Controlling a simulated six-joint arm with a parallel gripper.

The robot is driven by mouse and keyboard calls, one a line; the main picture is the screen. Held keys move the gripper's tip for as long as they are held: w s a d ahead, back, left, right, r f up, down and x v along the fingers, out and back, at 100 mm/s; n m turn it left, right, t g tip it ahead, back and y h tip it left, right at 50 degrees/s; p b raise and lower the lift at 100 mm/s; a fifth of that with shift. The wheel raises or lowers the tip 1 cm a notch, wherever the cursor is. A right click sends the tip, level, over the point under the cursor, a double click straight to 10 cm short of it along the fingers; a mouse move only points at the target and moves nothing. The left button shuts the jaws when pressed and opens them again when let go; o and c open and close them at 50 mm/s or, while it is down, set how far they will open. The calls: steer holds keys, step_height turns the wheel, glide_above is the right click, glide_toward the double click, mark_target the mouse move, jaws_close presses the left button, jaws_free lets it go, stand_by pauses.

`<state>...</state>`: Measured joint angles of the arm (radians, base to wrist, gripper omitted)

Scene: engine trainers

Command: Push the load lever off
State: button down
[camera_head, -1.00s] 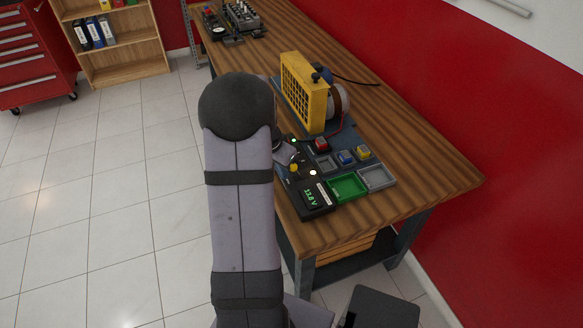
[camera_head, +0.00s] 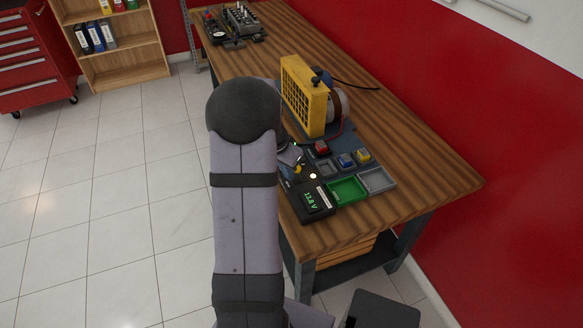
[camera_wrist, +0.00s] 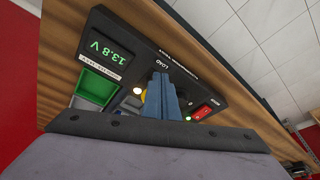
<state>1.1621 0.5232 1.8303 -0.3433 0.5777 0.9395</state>
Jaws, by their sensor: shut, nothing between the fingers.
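The load lever has a yellow knob (camera_head: 298,169) on the black control panel (camera_head: 309,201) near the bench's front edge. In the wrist view a bit of yellow (camera_wrist: 143,97) shows beside my gripper's fingers, below the LOAD label. My gripper (camera_wrist: 162,82) is shut and empty, its blue fingertips over the panel close to the lever. Whether they touch the lever, and how it is tilted, I cannot tell. In the head view my arm hides most of the gripper. A white lamp (camera_head: 313,176) is lit, and the panel display (camera_wrist: 101,50) reads 13.8 V in the wrist view.
The yellow-guarded engine trainer (camera_head: 304,97) stands behind the panel. A red switch (camera_wrist: 203,112) and a lit green lamp (camera_wrist: 188,118) are beside my fingers. Green (camera_head: 347,190) and grey (camera_head: 377,180) trays lie right of the panel. Bench space on the right is clear.

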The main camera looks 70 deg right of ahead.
steer(key=shift+s+d, duration=0.85)
steer(key=shift+d, duration=0.05)
steer(key=shift+w+a, duration=0.1)
steer(key=shift+a, duration=0.05)
steer(key=shift+w+a, duration=0.3)
step_height(320, 180, up, 7)
steer(key=p, duration=0.4)
steer(key=shift+p, duration=0.35)
stand_by(0.3)
stand_by(0.4)
